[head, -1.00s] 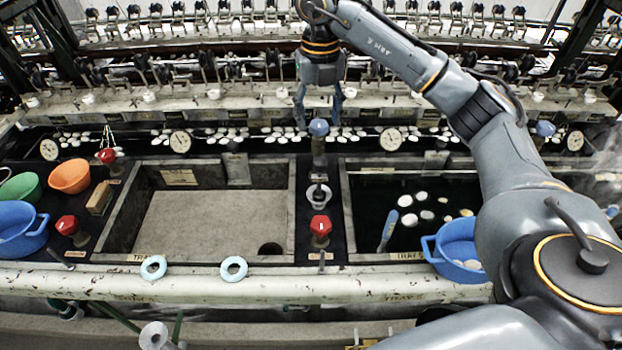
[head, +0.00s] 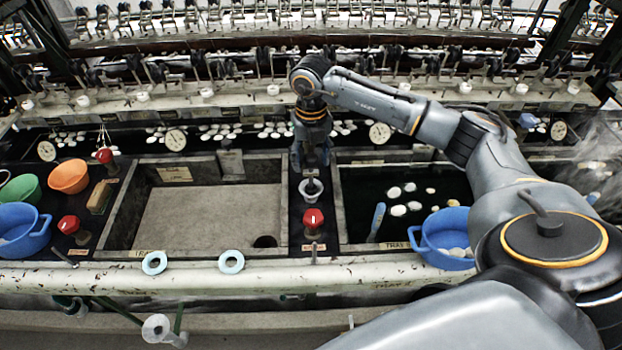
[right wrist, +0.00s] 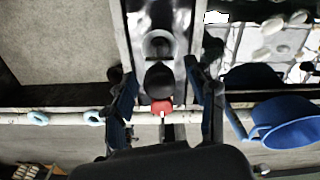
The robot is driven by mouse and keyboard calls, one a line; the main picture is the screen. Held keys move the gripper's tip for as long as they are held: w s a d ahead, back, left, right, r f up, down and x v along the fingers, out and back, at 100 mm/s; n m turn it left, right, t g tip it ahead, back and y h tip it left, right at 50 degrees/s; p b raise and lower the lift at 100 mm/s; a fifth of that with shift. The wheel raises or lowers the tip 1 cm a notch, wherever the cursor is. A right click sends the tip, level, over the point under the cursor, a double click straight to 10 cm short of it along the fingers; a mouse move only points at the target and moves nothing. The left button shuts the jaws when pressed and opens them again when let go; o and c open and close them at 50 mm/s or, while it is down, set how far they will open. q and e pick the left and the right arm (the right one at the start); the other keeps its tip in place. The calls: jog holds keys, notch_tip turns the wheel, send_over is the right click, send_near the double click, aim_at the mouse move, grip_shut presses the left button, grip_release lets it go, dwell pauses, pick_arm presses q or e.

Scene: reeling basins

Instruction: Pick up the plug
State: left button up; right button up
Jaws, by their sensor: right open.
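The plug (head: 311,187) appears as a small dark piece in a white cup (head: 312,195) on the dark strip between the two basins. My right gripper (head: 311,166) is pointed down just above and behind the cup in the head view. Its fingers hide part of what stands there. In the right wrist view the fingers of my right gripper (right wrist: 168,90) are spread, with a dark round knob (right wrist: 160,80) showing between them. I cannot tell whether this knob is the plug's top. My left gripper is not in view.
A red valve knob (head: 313,217) stands just in front of the cup. The left basin (head: 215,215) is empty, with a drain hole. The right basin holds dark water and white cocoons (head: 398,210). A blue tub (head: 446,232) stands at its front right. Two pale rings (head: 231,261) lie on the front pipe.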

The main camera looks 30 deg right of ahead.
jog(key=c, duration=1)
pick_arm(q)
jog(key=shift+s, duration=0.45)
pick_arm(e)
jog(key=shift+c, duration=0.3)
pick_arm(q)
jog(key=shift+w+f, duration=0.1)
pick_arm(e)
jog(key=shift+r, duration=0.1)
